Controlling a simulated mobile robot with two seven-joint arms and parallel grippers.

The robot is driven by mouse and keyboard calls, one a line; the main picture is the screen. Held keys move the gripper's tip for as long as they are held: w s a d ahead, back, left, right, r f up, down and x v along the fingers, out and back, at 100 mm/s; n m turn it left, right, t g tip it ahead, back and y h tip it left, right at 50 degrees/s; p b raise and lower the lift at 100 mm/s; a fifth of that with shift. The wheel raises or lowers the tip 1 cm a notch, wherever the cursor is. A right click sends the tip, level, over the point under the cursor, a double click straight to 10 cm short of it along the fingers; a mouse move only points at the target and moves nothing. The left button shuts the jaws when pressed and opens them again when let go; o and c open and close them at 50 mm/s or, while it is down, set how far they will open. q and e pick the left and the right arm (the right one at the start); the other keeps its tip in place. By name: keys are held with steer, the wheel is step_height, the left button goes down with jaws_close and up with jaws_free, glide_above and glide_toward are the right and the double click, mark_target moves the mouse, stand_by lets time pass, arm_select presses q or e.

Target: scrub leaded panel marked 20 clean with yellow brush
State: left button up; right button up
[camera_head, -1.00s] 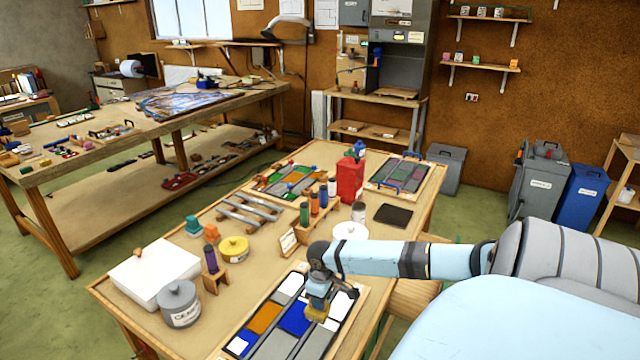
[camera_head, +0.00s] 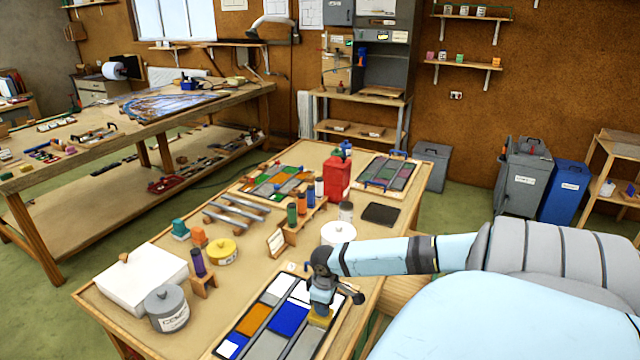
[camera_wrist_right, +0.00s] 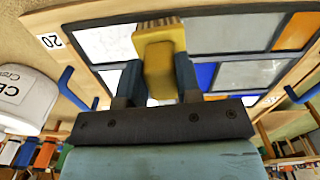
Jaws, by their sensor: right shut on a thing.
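The leaded panel marked 20 (camera_head: 264,341) lies on the near end of the table, with white, grey, orange and blue panes in dark lead lines. Its label 20 (camera_wrist_right: 50,41) shows in the right wrist view. My right gripper (camera_head: 321,308) is over the panel's right part, shut on the yellow brush (camera_head: 320,318). In the right wrist view the yellow brush (camera_wrist_right: 160,66) sits between the two fingers, its bristles at the pale panes near the marked corner. Whether the bristles touch the glass is hard to tell. My left gripper is not in view.
A white box (camera_head: 130,279), a grey lidded pot (camera_head: 167,308) and a yellow tin (camera_head: 222,251) stand left of the panel. A white tub (camera_head: 338,234) and a bottle rack (camera_head: 297,228) stand behind it. A red can (camera_head: 337,178) and other panels are farther back.

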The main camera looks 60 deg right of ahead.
steer(key=shift+s, duration=0.85)
steer(key=shift+d, duration=0.2)
steer(key=shift+w+d, duration=0.15)
steer(key=shift+d, duration=1)
steer(key=shift+w+d, duration=0.1)
steer(key=shift+d, duration=1.15)
steer(key=shift+w+a, duration=0.15)
steer(key=shift+w, duration=0.6)
steer(key=shift+w+a, duration=0.1)
steer(key=shift+w, duration=0.65)
